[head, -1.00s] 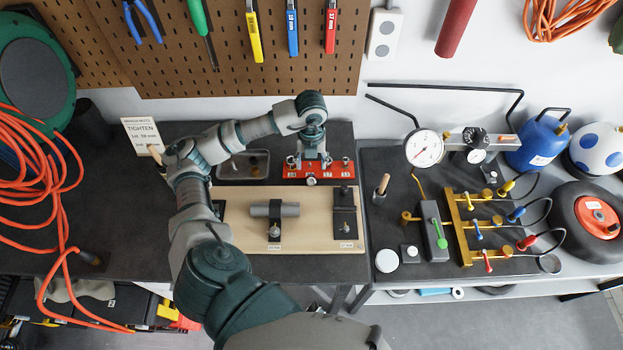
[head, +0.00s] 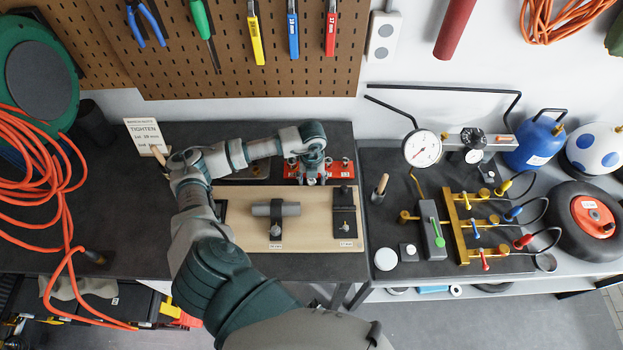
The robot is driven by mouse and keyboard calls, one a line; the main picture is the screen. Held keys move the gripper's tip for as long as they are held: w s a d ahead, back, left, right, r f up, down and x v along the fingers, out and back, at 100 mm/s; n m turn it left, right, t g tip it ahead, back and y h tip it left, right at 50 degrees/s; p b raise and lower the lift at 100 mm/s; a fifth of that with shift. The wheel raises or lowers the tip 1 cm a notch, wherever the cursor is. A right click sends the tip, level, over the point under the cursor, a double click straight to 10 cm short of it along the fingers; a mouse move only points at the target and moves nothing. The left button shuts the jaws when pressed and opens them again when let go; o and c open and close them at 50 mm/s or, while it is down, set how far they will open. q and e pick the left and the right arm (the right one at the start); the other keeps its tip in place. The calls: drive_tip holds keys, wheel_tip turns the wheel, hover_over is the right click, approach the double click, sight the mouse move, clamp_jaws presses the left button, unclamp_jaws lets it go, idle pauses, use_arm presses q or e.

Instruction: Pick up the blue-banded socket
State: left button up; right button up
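The red socket rail (head: 345,168) lies at the back of the bench, with several small metal sockets on it. I cannot make out a blue band on any of them at this size. My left gripper (head: 312,178) points down over the middle of the rail, at its front edge. The wrist above it hides part of the rail and any socket beneath. The fingers are too small and overlapped to tell whether they are open, or whether they hold a socket. My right gripper is not in view.
In front of the rail lies a wooden board (head: 320,232) with a grey cylinder (head: 275,209) in a clamp and a dark plate (head: 345,222). A sign (head: 146,135) reading TIGHTEN stands at the back left. A gauge and valve rig (head: 465,225) stands at right.

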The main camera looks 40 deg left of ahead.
use_arm(q)
drive_tip(key=shift+a, duration=0.1)
clamp_jaws()
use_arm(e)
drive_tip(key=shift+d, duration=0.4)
